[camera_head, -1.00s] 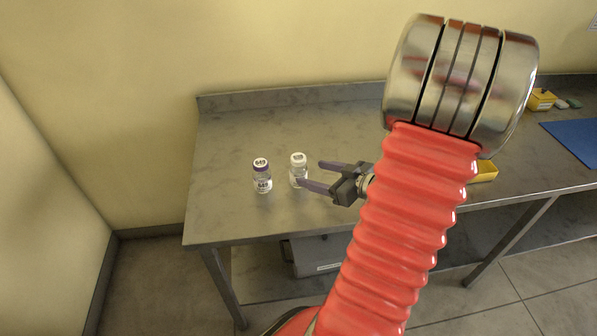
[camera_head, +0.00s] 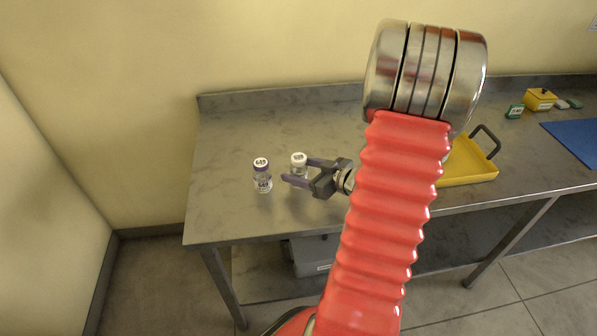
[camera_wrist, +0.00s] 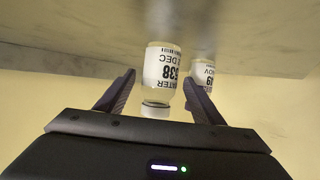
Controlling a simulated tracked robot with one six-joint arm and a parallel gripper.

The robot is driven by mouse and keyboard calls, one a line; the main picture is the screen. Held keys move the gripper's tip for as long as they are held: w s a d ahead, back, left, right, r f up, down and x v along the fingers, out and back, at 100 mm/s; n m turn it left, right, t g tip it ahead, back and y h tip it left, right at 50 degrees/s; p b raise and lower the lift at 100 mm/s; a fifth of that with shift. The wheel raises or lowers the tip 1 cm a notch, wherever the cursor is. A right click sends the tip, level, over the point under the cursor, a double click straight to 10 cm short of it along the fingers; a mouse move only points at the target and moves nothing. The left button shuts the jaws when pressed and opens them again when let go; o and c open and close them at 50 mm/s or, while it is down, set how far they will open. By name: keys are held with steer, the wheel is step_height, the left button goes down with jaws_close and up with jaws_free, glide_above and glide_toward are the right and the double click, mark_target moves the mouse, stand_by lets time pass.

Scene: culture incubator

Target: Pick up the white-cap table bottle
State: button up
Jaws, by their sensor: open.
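The white-cap bottle (camera_head: 299,164) stands upright on the steel table in the head view. In the wrist view the white-cap bottle (camera_wrist: 161,75) shows upside down, its label facing me, between the two fingers. My gripper (camera_head: 296,171) is open at the bottle, one finger passing in front of its lower part and the other at its right side. The gripper also shows in the wrist view (camera_wrist: 160,88). I cannot tell whether either finger touches the glass.
The purple-cap bottle also shows in the wrist view (camera_wrist: 203,70), close beyond the right finger. A yellow tray with a dark handle (camera_head: 470,172) lies right of my arm. A yellow box (camera_head: 540,99) and blue mat (camera_head: 575,138) are farther right. The table (camera_head: 235,125) is clear behind the bottles.

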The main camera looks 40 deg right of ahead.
steer(key=x, duration=0.5)
steer(key=shift+d, duration=0.1)
stand_by(0.4)
steer(key=c, duration=1.2)
steer(key=shift+r, duration=0.15)
step_height(320, 180, up, 10)
steer(key=shift+s, duration=0.1)
stand_by(0.6)
